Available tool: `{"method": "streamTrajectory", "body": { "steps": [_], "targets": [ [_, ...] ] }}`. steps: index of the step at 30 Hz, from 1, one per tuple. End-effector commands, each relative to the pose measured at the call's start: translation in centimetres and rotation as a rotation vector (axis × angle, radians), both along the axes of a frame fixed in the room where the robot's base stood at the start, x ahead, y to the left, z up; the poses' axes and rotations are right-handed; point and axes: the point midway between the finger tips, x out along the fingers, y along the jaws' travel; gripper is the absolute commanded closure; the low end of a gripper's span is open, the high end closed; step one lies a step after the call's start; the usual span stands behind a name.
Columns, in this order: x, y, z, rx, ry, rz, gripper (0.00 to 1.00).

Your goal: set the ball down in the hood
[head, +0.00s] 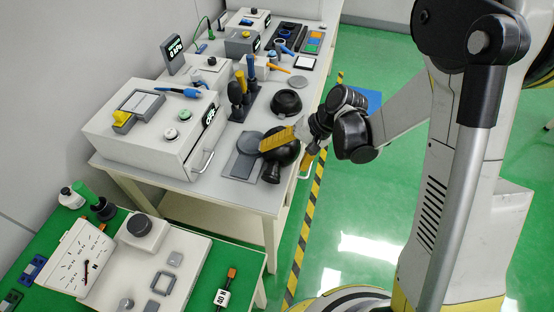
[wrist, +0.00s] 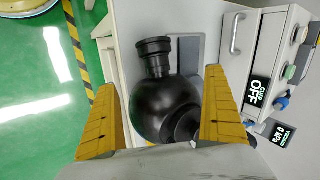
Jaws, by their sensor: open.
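The ball seems to be a round glossy black vessel with a short ringed neck. It lies on the white bench near its right edge in the head view (head: 285,157), partly hidden by a yellow finger. In the wrist view the ball (wrist: 165,108) fills the space between my fingers. My gripper (head: 283,138) is open, with one yellow finger at each side of the ball in the wrist view (wrist: 160,85). I cannot tell whether they touch it. A white cabinet (head: 188,146) with an OFF display and front handle may be the hood; its front looks closed.
A grey plate (head: 240,164) lies beside the ball. Another black round piece (head: 287,102) and a stand with upright tools (head: 242,98) are farther back. A green-topped bench (head: 50,220) is in front. Open floor (head: 370,220) lies to the right.

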Motion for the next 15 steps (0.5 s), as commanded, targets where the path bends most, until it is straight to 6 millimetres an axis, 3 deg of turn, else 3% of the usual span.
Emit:
{"method": "streamTrajectory", "body": {
  "steps": [9, 15],
  "targets": [
    [0.8, 2.1, -4.1, 0.000, 0.000, 0.002, 0.00],
    [0.9, 2.2, -4.1, 0.000, -0.001, -0.001, 0.00]
  ]
}}
